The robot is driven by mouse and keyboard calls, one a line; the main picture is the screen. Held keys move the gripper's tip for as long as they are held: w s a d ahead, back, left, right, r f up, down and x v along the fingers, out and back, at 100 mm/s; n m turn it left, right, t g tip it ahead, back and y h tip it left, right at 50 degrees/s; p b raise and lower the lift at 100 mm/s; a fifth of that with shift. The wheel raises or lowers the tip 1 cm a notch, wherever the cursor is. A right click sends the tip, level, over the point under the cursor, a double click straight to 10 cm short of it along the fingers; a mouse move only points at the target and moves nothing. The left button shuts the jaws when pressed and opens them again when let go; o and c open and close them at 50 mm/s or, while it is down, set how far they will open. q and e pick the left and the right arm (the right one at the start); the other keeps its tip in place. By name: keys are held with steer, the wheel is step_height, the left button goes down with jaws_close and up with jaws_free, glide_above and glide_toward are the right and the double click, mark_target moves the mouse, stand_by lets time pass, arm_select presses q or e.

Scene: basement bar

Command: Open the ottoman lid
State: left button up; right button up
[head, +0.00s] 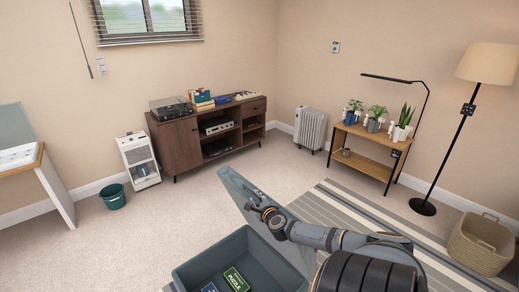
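The ottoman (207,258) is a blue-grey box at the bottom middle, cut off by the lower edge. Its inside is exposed and holds a green puzzle box (236,279) and a dark blue box (209,288). The ottoman lid (240,190) is a blue-grey panel raised steeply at the box's right side. My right gripper (255,204) is at the lid, overlapping its right face in the head view. Its fingers are small and partly hidden, so I cannot tell whether they grip the lid or only touch it. My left gripper is out of view.
A striped rug (350,212) lies right of the ottoman, with a wicker basket (482,243) and a floor lamp (455,160) beyond. A wooden cabinet (175,148), a white dehumidifier-like unit (139,160) and a green bin (114,197) stand farther back. The carpet left of the ottoman is clear.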

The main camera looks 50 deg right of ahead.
steer(key=shift+v, duration=2.05)
steer(key=shift+a, duration=0.1)
steer(key=shift+w, duration=0.1)
